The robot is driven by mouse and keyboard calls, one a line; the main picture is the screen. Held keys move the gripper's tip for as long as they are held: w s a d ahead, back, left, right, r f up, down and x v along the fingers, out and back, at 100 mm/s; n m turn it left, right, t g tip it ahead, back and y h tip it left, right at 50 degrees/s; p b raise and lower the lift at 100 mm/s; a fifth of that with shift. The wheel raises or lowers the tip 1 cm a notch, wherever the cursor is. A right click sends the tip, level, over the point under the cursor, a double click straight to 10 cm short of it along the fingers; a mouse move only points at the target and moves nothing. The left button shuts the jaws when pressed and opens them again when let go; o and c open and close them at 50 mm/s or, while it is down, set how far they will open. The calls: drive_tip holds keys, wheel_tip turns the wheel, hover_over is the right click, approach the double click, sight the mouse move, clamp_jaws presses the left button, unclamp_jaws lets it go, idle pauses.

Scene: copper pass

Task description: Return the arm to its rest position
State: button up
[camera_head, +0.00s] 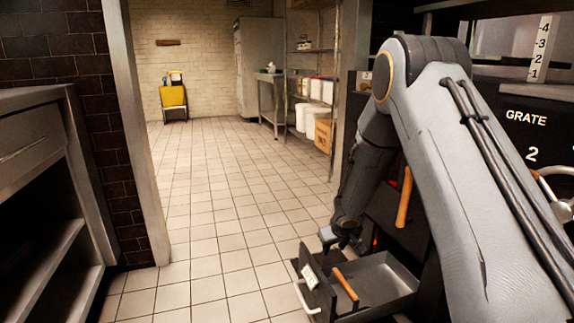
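My arm, with a pale grey upper link, fills the right side of the head view and bends down at its elbow. My gripper (341,240) hangs low at the end of the dark forearm, just above the back left corner of an open metal drawer (388,279). Its fingers are small and dark, so I cannot tell if they are open or shut, or whether they touch the drawer. A wooden-handled thing (345,285) lies at the drawer's front, below the gripper and apart from it.
A wooden handle (403,197) hangs at the dark unit behind my arm. A panel marked GRATE (526,118) is at right. A metal counter (35,140) stands at left. Tiled floor (215,200) runs clear through the doorway to a yellow bucket (173,97) and shelves (312,90).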

drive_tip(key=s+a+r+h, duration=0.1)
drive_tip(key=s+a+r, duration=0.4)
drive_tip(key=s+r, duration=0.35)
drive_tip(key=s+a+r, duration=0.5)
drive_tip(key=s+r, duration=0.2)
drive_tip(key=r, duration=0.2)
drive_tip(key=s+a+r+n+g+y, duration=0.1)
drive_tip(key=s+a+r+g, duration=0.15)
drive_tip(key=s, duration=0.85)
drive_tip(key=s+a+r+n+g+y, duration=0.1)
drive_tip(key=s+a+r, duration=0.2)
drive_tip(key=s, duration=0.9)
drive_tip(key=s+a+r+g+y, duration=0.1)
drive_tip(key=s+a+r+g, duration=0.1)
drive_tip(key=s, duration=0.9)
drive_tip(key=d+r+m+h+p, duration=0.1)
drive_tip(key=d+r+m+p, duration=0.2)
drive_tip(key=d+r+p, duration=0.7)
drive_tip(key=d+r+m+h+p, duration=0.1)
drive_tip(key=d+r+p, duration=0.9)
drive_tip(key=p, duration=1.6)
wheel_tip(320, 180, up, 6)
drive_tip(key=shift+w+r+m, duration=0.2)
drive_tip(key=shift+m, duration=0.7)
